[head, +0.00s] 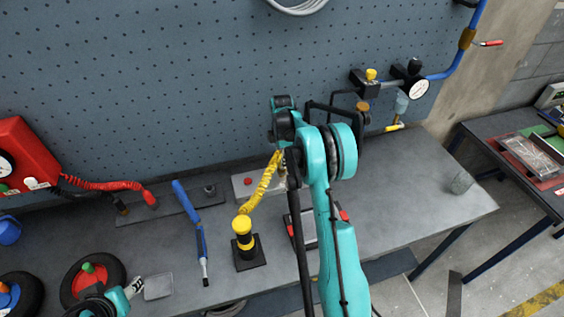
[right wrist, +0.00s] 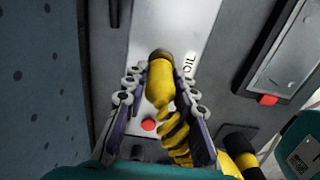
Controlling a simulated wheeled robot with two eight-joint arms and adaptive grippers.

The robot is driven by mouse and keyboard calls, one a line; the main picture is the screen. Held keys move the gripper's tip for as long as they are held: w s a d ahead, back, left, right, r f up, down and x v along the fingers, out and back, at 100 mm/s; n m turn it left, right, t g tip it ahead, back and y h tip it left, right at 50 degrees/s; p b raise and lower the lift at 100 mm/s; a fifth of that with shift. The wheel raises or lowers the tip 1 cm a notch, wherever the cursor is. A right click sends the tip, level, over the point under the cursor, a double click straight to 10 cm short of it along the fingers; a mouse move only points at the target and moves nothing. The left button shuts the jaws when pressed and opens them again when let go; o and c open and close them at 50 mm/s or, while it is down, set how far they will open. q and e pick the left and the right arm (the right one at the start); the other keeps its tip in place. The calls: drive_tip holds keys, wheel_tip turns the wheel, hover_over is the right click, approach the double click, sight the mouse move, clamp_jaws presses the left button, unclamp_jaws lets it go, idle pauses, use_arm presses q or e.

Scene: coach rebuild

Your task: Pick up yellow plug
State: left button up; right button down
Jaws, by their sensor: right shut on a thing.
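The yellow plug (right wrist: 160,82) has a dark brown tip and a yellow cable coiled with black behind it. In the right wrist view it lies between the two fingers of my right gripper (right wrist: 164,85), which is shut on it. In the head view my right gripper (head: 283,167) is over the back of the bench, mostly hidden by my own arm. The yellow cable (head: 263,187) runs from there down to a yellow and black post (head: 243,235) on a square black base. My left gripper (head: 132,287) is low at the left; its finger opening is unclear.
A pale plate marked OIL (right wrist: 190,25), with a red button (right wrist: 149,125), lies under the plug. On the bench (head: 400,205) are a blue tool (head: 202,250), a red coiled hose (head: 105,185) and wheels (head: 92,275). A pegboard (head: 150,80) stands behind. A glass (head: 461,182) stands at the right end.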

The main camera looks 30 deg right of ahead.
wheel_tip(320, 180, up, 3)
drive_tip(key=shift+s+r, duration=0.1)
drive_tip(key=shift+r, duration=0.05)
drive_tip(key=s+d+r+p, duration=0.3)
drive_tip(key=s+r+p, duration=0.1)
drive_tip(key=s+r, duration=0.7)
drive_tip(key=shift+d+r, duration=0.25)
drive_tip(key=shift+d, duration=0.1)
